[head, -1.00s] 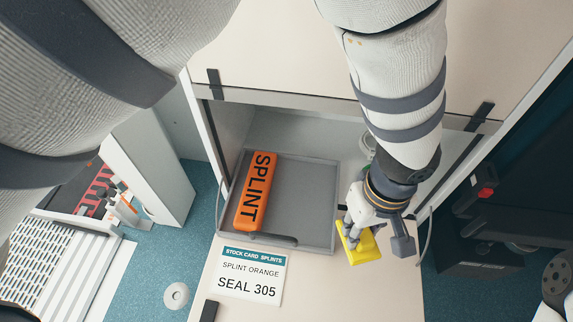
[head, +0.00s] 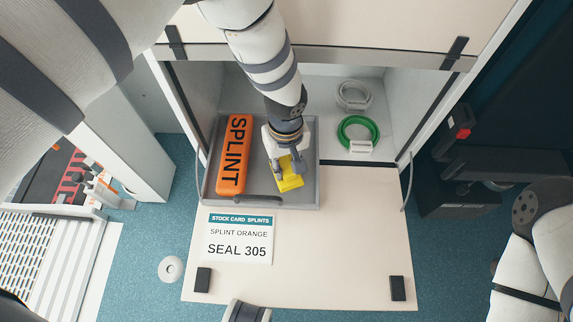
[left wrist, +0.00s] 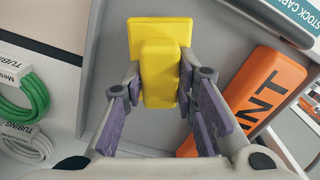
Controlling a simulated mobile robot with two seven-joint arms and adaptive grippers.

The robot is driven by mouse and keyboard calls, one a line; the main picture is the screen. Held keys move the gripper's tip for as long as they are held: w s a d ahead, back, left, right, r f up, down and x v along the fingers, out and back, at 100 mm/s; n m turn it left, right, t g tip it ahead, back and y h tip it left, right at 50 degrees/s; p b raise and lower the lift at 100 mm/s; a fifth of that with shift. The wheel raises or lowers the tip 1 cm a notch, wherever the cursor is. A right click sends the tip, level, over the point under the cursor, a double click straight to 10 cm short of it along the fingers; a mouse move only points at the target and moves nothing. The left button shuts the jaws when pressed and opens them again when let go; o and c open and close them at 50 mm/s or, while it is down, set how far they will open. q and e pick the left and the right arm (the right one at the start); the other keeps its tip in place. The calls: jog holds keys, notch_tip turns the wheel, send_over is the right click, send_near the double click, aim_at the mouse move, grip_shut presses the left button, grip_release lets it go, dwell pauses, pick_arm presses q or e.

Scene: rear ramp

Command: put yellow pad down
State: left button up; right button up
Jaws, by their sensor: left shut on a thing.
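My left gripper (head: 285,168) is shut on the yellow pad (head: 290,183) over the right part of the grey tray (head: 262,193). In the left wrist view, the yellow pad (left wrist: 160,65) sits between the two fingers, with the tray's grey floor behind it. I cannot tell whether the pad touches the tray floor. An orange splint box (head: 235,155) lies in the left part of the tray, beside the pad and apart from it. It also shows in the left wrist view (left wrist: 255,95). My right gripper is not in view.
The tray stands in an open locker beside a green tubing coil (head: 357,134) and a grey coil (head: 353,96). A card reading SEAL 305 (head: 238,238) lies on the lowered flap (head: 335,235) in front. The flap's right side is clear.

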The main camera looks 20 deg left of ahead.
pick_arm(q)
jog(key=shift+s+f, duration=0.1)
jog(key=shift+f, duration=0.75)
jog(key=shift+r, duration=0.1)
jog(key=o, duration=0.6)
jog(key=shift+f, duration=0.2)
jog(key=o, duration=0.4)
